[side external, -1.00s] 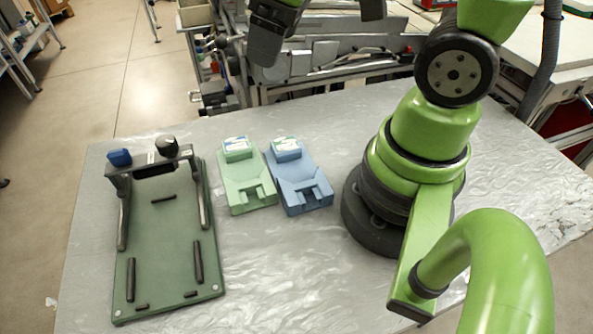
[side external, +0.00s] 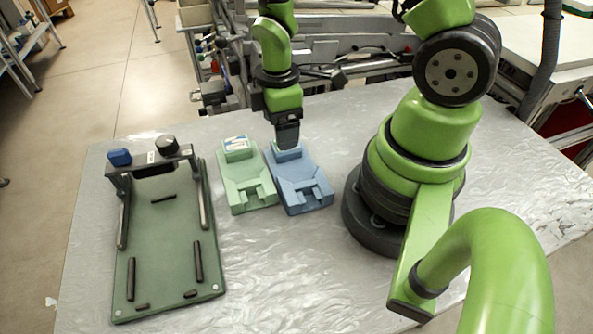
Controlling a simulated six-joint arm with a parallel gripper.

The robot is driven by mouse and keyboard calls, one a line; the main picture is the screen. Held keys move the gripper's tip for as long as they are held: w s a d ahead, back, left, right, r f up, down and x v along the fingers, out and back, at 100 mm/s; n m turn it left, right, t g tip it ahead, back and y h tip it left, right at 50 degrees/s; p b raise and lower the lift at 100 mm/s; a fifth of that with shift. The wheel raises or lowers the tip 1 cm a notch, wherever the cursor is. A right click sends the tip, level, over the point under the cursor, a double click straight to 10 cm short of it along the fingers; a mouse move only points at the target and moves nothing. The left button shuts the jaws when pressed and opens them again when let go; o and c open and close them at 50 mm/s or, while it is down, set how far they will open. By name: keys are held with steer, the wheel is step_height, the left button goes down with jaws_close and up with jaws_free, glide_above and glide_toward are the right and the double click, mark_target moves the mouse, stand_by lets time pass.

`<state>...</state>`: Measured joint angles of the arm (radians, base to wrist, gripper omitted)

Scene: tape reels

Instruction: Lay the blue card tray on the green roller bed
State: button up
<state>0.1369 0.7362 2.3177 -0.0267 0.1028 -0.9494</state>
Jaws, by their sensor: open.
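The blue card tray (side external: 302,186) lies on the metal table, with a raised block at its far end. My gripper (side external: 288,146) points down over that far block and hides most of it and its label. It is open; I cannot tell whether its fingers touch the block. The green roller bed (side external: 165,228) lies at the left of the table, with dark rails and short dark bars on it and a dark bridge across its far end. Its middle is bare of any tray.
A green card tray (side external: 246,187) lies just left of the blue one, very close to it. A blue knob (side external: 119,157) and a black knob (side external: 167,145) top the bed's bridge. The table (side external: 290,270) is clear in front of the trays.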

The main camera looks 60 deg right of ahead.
mark_target(296, 170)
steer(key=shift+d+f, duration=0.15)
steer(key=shift+f, duration=2.55)
steer(key=c, duration=1.1)
steer(key=shift+r, duration=0.1)
